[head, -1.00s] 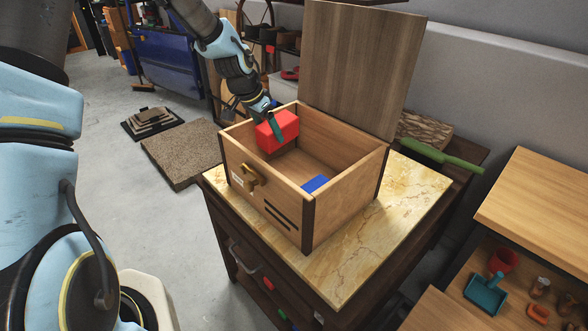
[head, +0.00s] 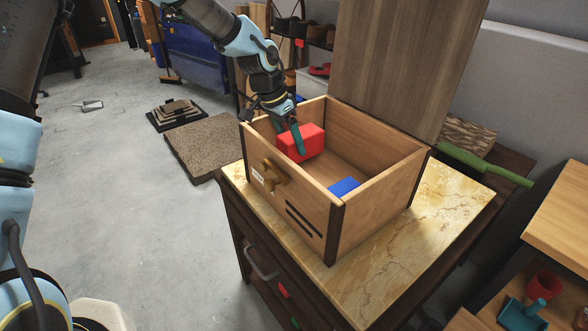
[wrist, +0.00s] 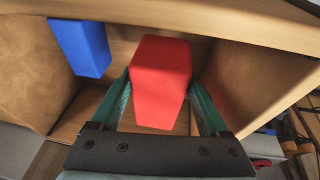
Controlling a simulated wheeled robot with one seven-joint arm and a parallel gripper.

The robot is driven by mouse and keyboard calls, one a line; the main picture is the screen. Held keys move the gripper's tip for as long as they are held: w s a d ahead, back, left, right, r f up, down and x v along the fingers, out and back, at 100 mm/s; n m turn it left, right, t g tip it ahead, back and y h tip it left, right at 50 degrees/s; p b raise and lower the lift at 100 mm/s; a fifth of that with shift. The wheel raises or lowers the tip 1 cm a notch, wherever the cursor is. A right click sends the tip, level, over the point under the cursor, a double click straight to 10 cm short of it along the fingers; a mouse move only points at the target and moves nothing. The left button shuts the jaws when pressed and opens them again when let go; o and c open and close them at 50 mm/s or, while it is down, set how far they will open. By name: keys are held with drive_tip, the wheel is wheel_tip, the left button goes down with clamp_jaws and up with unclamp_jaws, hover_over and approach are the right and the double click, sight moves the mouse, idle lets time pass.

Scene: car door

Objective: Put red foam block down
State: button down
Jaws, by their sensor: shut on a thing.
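The red foam block (head: 301,143) is inside the open wooden box (head: 340,221), near its left end. My gripper (head: 297,135) reaches down into the box from above and is shut on the red block. In the wrist view the red block (wrist: 160,85) sits between the two teal fingers (wrist: 160,103). I cannot tell whether its underside touches the box floor. A blue block (head: 343,187) lies on the box floor, apart from the red one; it also shows in the wrist view (wrist: 82,47).
The box's lid (head: 405,65) stands open at the back. The box rests on a marble-topped cabinet (head: 447,208). A green-handled tool (head: 485,165) lies to the right. Bare box floor shows between the two blocks.

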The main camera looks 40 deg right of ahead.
wheel_tip(320, 180, down, 6)
drive_tip(key=shift+p, duration=0.65)
drive_tip(key=shift+f, duration=0.2)
drive_tip(key=shift+f, duration=0.1)
drive_tip(key=shift+f+b, duration=0.4)
drive_tip(key=shift+f, duration=0.1)
unclamp_jaws()
drive_tip(key=b+v, duration=0.1)
drive_tip(key=v, duration=1.2)
drive_tip(key=shift+d+r, duration=0.1)
